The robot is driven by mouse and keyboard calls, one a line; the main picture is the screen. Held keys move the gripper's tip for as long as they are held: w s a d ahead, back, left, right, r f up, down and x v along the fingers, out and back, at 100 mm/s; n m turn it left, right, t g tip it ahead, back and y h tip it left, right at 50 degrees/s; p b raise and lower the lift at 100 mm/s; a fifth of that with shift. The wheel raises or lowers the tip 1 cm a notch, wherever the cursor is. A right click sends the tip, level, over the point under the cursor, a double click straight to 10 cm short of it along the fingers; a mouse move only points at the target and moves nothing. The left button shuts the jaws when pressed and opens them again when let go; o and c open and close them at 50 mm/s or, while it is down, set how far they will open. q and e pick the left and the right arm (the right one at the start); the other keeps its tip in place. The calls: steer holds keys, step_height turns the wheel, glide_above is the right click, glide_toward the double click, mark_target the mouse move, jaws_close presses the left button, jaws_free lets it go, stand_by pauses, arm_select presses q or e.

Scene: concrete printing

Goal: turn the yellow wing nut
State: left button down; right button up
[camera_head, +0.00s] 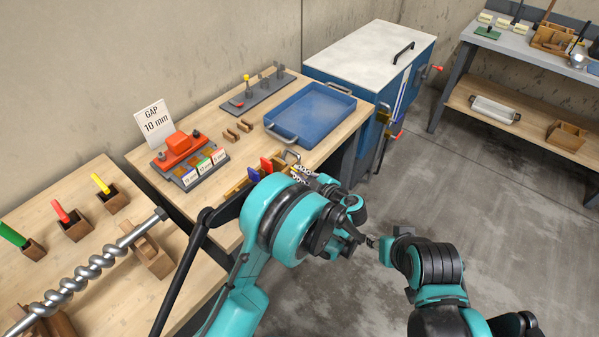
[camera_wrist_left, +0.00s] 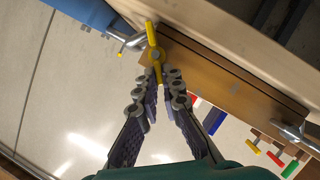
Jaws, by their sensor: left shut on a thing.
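The yellow wing nut (camera_wrist_left: 154,52) sits near one end of a brown wooden bar (camera_wrist_left: 235,88) in the left wrist view, its two wings lying roughly up and down the picture. My left gripper (camera_wrist_left: 160,82) has its fingertips on either side of the lower wing and is shut on it. In the head view, my left gripper (camera_head: 304,174) is partly hidden behind my own wrist, at the front edge of the middle bench, and I cannot make out the wing nut there. My right gripper (camera_head: 371,241) is over open floor; its fingers are too small and covered to judge.
A blue tray (camera_head: 310,112) and an orange device (camera_head: 178,147) by a "GAP 10 mm" sign (camera_head: 154,123) stand on the middle bench. A steel auger (camera_head: 85,273) lies on the left bench. A blue cabinet (camera_head: 365,62) stands beyond. The floor at right is clear.

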arm_select(q)
steer(key=n+b, duration=0.1)
steer(key=n+t+b, duration=0.1)
steer(key=f+b, duration=0.1)
steer(key=shift+s+a+n+h+b, duration=0.25)
steer(key=shift+s+n+h+b, duration=0.05)
steer(key=shift+n+b, duration=0.1)
steer(key=n+t, duration=0.1)
steer(key=f+n+t, duration=0.1)
steer(key=n, duration=0.1)
steer(key=shift+s+a, duration=0.1)
steer(key=shift+s, duration=0.05)
